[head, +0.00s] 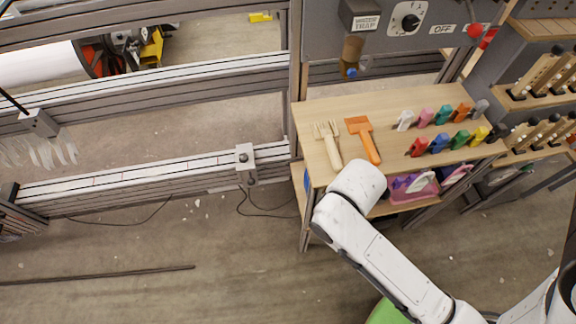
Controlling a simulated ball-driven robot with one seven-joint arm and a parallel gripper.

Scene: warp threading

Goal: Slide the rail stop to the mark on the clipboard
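A grey metal block with a dark hole (245,160), which looks like the rail stop, sits on the lower pale rail (130,181) near its right end. A part of it hangs below the rail's front edge. I cannot make out a mark on the rail, and no clipboard is recognisable in the head view. My white arm reaches in from the lower right and ends, as far as it shows, in a rounded joint at the front edge of the wooden shelf. My gripper is not visible; the arm may hide it.
The wooden shelf (290,120) right of the rail holds a pale comb, an orange brush (363,138) and several coloured clips. Above it is a grey control panel (440,25) with a dial and red knob. A dark rod (100,275) and thin cables lie on the floor.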

